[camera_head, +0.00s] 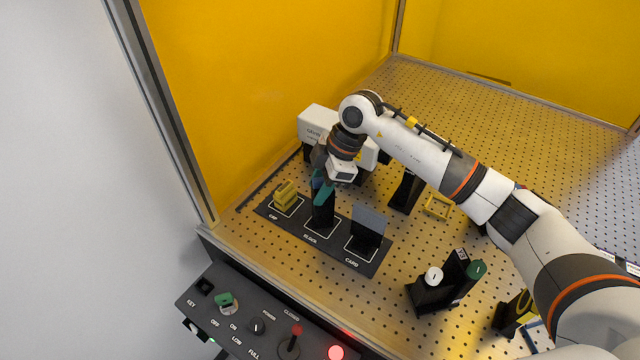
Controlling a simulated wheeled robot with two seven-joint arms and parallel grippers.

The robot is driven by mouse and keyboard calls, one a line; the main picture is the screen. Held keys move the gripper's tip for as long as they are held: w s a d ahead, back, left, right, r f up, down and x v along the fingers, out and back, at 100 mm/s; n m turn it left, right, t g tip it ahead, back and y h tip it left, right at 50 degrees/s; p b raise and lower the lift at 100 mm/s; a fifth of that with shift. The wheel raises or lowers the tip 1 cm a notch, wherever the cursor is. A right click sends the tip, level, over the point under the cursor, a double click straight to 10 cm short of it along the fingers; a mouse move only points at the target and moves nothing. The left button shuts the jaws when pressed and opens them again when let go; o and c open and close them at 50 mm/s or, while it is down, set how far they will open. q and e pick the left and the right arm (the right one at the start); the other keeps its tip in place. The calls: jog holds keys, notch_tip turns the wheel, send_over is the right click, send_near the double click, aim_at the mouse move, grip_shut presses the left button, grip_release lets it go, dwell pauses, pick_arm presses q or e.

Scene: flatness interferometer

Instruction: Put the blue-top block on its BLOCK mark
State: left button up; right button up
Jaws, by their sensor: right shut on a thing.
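The blue-top block (323,212) is a dark upright block with a teal-blue top. It stands at the BLOCK mark (310,229), the middle outlined square of the black strip. Whether its base touches the strip or hovers just above it I cannot tell. My right gripper (321,182) reaches in from the right and is shut on the top of the block; the fingers are partly hidden by the wrist. My left gripper is not in view.
On the strip, a yellow piece (286,197) is at the CAP mark and a dark stand with a grey card (367,229) at the CARD mark. A white instrument box (318,122) stands behind my wrist. A control panel (262,318) lies in front. Black holders (445,283) stand right.

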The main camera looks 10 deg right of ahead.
jog(key=shift+f, duration=0.3)
jog(key=o, duration=1.3)
jog(key=shift+c, duration=0.2)
jog(key=shift+r, duration=0.1)
jog(key=shift+r+p, duration=2.85)
jog(key=shift+r, duration=0.55)
